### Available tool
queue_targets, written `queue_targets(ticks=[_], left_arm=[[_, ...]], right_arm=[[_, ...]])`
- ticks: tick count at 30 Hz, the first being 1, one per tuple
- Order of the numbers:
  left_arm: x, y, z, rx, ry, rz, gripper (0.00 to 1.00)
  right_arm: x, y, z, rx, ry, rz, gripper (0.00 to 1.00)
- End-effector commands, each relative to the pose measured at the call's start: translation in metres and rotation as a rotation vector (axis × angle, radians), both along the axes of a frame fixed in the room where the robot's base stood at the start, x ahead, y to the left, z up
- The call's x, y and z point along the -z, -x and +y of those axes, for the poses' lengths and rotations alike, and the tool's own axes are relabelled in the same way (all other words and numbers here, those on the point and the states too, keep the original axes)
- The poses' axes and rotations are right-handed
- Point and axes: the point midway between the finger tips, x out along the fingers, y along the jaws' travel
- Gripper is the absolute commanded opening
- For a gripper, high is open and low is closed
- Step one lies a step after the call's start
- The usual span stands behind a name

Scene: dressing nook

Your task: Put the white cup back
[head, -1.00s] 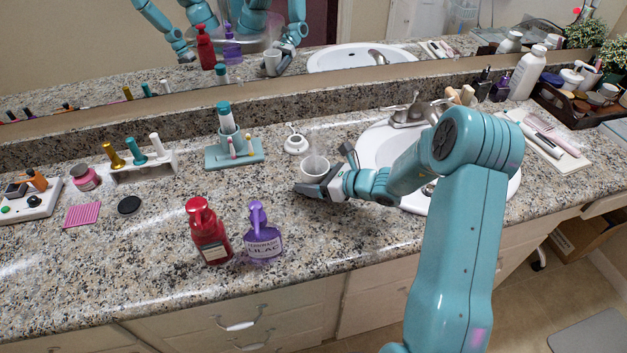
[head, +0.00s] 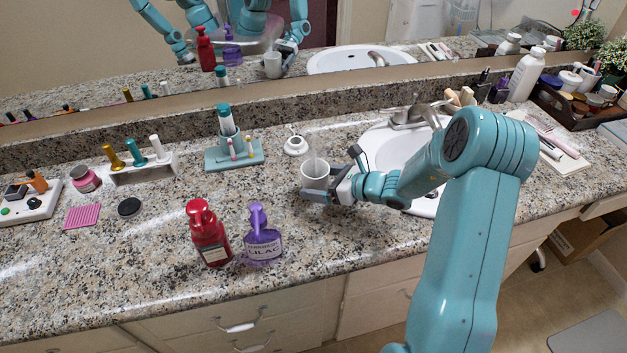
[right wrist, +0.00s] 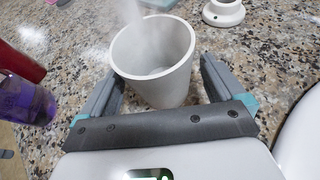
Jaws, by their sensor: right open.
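The white cup (head: 314,175) is upright on the counter, left of the sink, with a faint pale plume above it. My right gripper (head: 318,186) is open around the cup at its near side. In the right wrist view the cup (right wrist: 155,65) sits between the two spread fingers, with a gap visible on the right; I cannot tell whether the left finger touches it. The white round base (head: 295,146) stands just behind the cup, and shows in the right wrist view (right wrist: 223,13). My left gripper shows only as a reflection in the mirror.
A red pump bottle (head: 209,237) and a purple lilac bottle (head: 263,240) stand at front left. A teal stand (head: 235,153) with a bottle is left of the white base. The sink (head: 390,150) lies right, under my arm. The front counter between bottles and sink is clear.

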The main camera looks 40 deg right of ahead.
Motion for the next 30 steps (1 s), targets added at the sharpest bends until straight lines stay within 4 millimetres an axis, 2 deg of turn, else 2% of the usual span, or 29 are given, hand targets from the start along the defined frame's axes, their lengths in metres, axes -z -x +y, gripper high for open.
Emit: queue_targets(ticks=[1, 6, 12, 18, 30], left_arm=[[-0.001, 0.0, 0.0, 0.0, 0.0, 0.0, 0.0], [-0.003, 0.0, 0.0, 0.0, 0.0, 0.0, 0.0], [-0.004, 0.0, 0.0, 0.0, 0.0, 0.0, 0.0], [-0.005, 0.0, 0.0, 0.0, 0.0, 0.0, 0.0], [-0.005, 0.0, 0.0, 0.0, 0.0, 0.0, 0.0]], right_arm=[[-0.006, 0.012, -0.005, 0.006, 0.002, 0.0, 0.96], [-0.021, 0.048, -0.015, 0.005, 0.002, 0.001, 0.96], [-0.033, 0.077, -0.023, 0.003, 0.001, 0.001, 0.96], [-0.037, 0.086, -0.025, 0.0, 0.001, 0.001, 0.96], [-0.036, 0.085, -0.024, 0.0, 0.001, 0.0, 0.96]])
